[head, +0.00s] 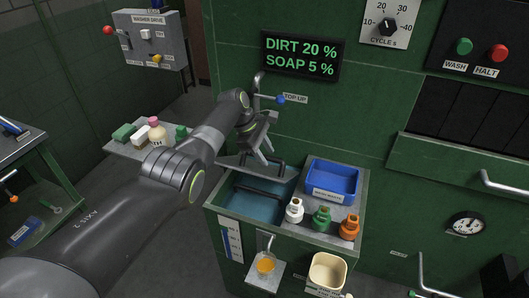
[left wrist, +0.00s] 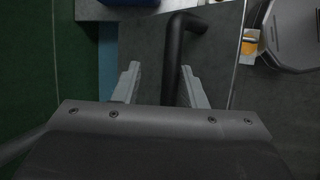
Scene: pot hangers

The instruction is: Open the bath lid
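The bath (head: 250,207) is a green tank with teal liquid, and its opening shows uncovered in the head view. A grey plate that looks like its lid (head: 238,164) lies at the back left edge of the opening, with a black bar handle (head: 280,164) on it. In the left wrist view the bent black handle (left wrist: 175,50) rises over the grey lid surface (left wrist: 142,40). My left gripper (head: 265,152) points down above the handle. In the left wrist view my left gripper (left wrist: 160,82) is open, its fingers apart on either side of the handle. Contact cannot be told. My right gripper is not in view.
A blue tray (head: 333,179) and white, green and orange bottles (head: 321,219) stand on the ledge right of the bath. A tap with blue knob (head: 280,100) juts out behind.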

